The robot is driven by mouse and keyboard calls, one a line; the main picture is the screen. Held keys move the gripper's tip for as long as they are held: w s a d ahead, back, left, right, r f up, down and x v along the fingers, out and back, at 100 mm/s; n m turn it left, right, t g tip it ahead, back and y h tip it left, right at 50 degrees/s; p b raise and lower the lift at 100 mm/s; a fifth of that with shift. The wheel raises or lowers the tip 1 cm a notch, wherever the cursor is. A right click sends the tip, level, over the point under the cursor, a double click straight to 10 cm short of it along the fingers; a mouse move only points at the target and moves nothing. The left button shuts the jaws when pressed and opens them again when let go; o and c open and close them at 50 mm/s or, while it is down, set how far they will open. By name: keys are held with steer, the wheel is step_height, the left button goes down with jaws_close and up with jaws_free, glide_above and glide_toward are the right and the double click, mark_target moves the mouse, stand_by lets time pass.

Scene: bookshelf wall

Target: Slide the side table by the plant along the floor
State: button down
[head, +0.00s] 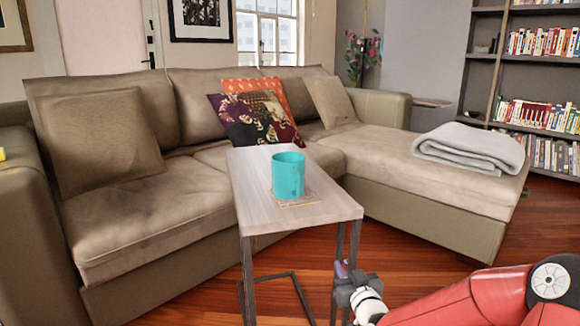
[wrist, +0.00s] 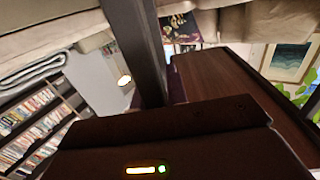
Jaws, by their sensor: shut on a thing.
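The side table (head: 252,182) has a pale wooden top on a thin dark metal frame and stands upright on the floor in front of the sofa. A turquoise cup (head: 287,176) stands on a small coaster (head: 309,200) on its top. My gripper (head: 345,273) is at the table's right side, below the top, shut on a dark leg of the frame. In the wrist view the dark leg (wrist: 138,42) runs down into my gripper, whose dark body hides the contact. The plant (head: 364,55) is at the back, beyond the sofa and apart from this table.
The beige sofa (head: 150,215) lies close behind the table, with its chaise (head: 410,165) to the right. A grey folded blanket (head: 470,147) lies on the chaise. A bookshelf (head: 489,75) stands at the far right. Bare wood floor (head: 410,265) shows in front of the chaise.

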steer(key=shift+w+a+r, duration=0.2)
steer(key=shift+w, duration=0.15)
steer(key=shift+w+a, duration=0.1)
steer(key=shift+a, duration=1.15)
steer(key=c, duration=1.2)
jaws_free()
steer(key=shift+d, duration=0.1)
steer(key=shift+c, duration=0.2)
steer(key=shift+f, duration=0.1)
steer(key=shift+d, duration=0.1)
